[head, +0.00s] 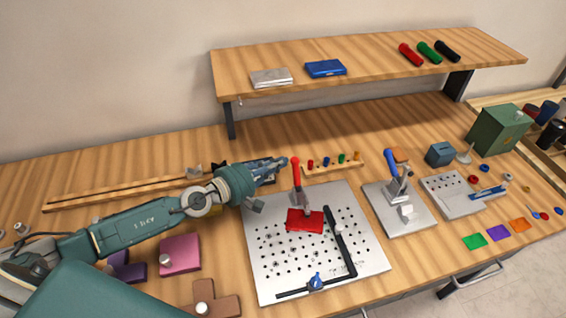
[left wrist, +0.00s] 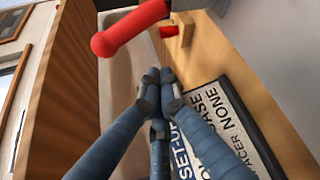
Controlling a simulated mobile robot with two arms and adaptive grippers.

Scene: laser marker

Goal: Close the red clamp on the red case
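The red clamp (head: 296,175) stands at the back edge of the perforated plate (head: 268,278), its red handle pointing up. The red case (head: 305,221) lies flat on the plate just in front of the clamp. My left gripper (head: 284,161) is beside the clamp's handle, on its left, with no clear contact. In the left wrist view the red handle (left wrist: 130,28) shows at the top, beyond my left fingertips (left wrist: 158,78). Those blue fingers are drawn together with nothing visible between them. My right gripper is out of view.
A second clamp with a blue handle (head: 391,163) stands on a smaller plate to the right. A wooden rack of coloured pegs (head: 332,163) lies behind the red clamp. A black L-shaped stop (head: 345,245) borders the case. A shelf (head: 375,66) overhangs the back.

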